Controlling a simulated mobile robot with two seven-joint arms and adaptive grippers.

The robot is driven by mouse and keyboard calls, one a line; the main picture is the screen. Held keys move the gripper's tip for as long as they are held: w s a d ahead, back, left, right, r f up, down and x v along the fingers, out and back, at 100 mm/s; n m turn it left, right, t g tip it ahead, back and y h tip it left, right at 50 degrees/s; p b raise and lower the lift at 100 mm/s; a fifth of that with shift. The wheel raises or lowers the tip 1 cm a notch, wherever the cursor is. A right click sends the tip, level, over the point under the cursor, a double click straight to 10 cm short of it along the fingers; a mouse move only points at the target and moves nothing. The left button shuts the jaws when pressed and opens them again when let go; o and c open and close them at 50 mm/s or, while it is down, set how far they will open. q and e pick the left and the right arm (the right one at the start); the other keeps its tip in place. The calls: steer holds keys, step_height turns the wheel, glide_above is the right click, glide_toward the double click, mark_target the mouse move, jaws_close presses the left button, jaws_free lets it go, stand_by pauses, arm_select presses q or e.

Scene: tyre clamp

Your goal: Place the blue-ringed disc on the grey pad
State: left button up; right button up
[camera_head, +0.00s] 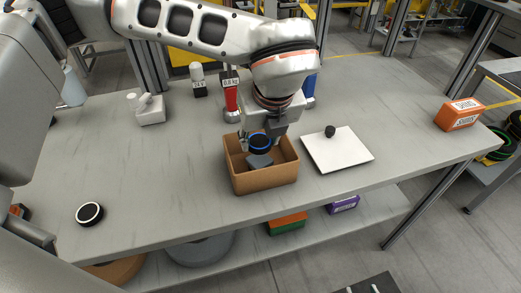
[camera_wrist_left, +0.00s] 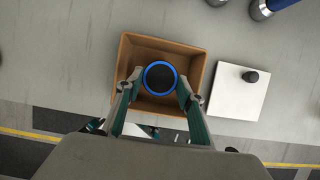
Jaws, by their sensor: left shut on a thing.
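The blue-ringed disc (camera_head: 259,143) is dark with a bright blue rim. My left gripper (camera_head: 268,138) points down over the brown open box and is shut on the disc. In the left wrist view the disc (camera_wrist_left: 160,78) sits between the two fingertips (camera_wrist_left: 158,90), with the box (camera_wrist_left: 128,50) around it. A flat blue-grey piece (camera_head: 260,161), which looks like the grey pad, shows inside the box below the disc. I cannot tell whether the disc touches it. My right gripper is not in view.
A white board (camera_head: 350,155) with a black knob (camera_head: 330,131) lies right of the box. A white-ringed disc (camera_head: 89,214) lies at the table's front left. Red (camera_head: 232,102) and blue cylinders stand behind the box. An orange box (camera_head: 458,114) is far right. The table's left middle is clear.

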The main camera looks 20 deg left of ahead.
mark_target(262, 146)
arm_select(q)
steer(key=shift+f, duration=2)
steer(key=shift+f, duration=0.15)
steer(key=o, duration=1.1)
steer(key=shift+r, duration=0.35)
steer(key=v, duration=1.1)
steer(key=shift+s+d+r, duration=0.2)
steer(key=shift+r, duration=0.1)
